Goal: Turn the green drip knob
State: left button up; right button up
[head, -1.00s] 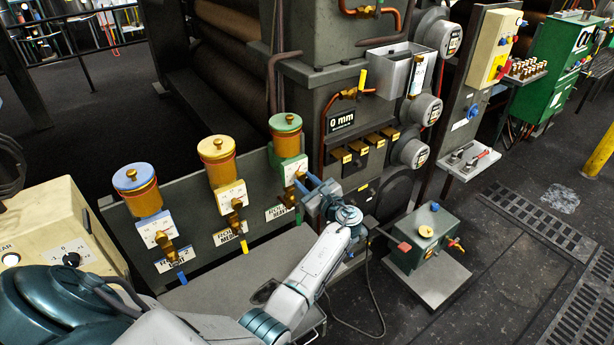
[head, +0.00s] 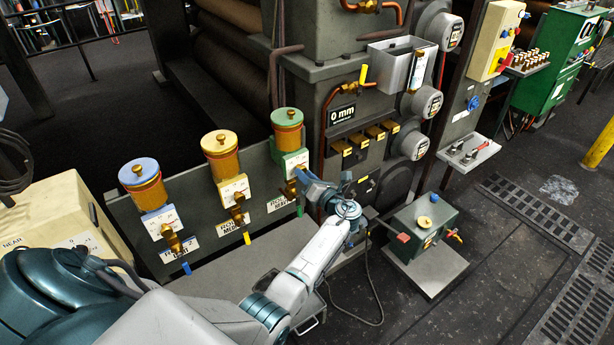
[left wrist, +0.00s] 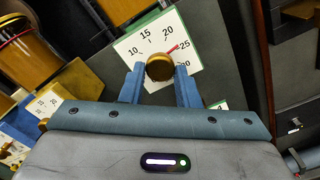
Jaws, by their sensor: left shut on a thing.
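The green-topped oiler (head: 287,118) stands at the right end of a row of three on a grey panel. Its white dial card (left wrist: 150,45) fills the upper middle of the left wrist view, with numbers from 10 up and a red pointer near 25. The round brass drip knob (left wrist: 160,67) is in front of the dial. My left gripper (left wrist: 160,75) is shut on the knob, one blue finger on each side. In the head view my left gripper (head: 303,176) reaches the green dial and hides the knob. My right gripper is not in view.
A yellow oiler (head: 219,144) and a blue-topped oiler (head: 139,174) stand left of the green one. A grey ledge (head: 245,262) runs below the panel.

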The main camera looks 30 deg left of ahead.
pick_arm(q)
jog(key=shift+w+a+r+m, duration=0.15)
jog(key=shift+r+m, duration=0.25)
jog(key=shift+m, duration=0.4)
jog(key=o, duration=0.9)
jog(key=shift+o, duration=0.2)
jog(key=shift+f, duration=0.3)
jog(key=b+v, duration=0.4)
jog(key=v, duration=0.6)
jog(key=shift+d, duration=0.35)
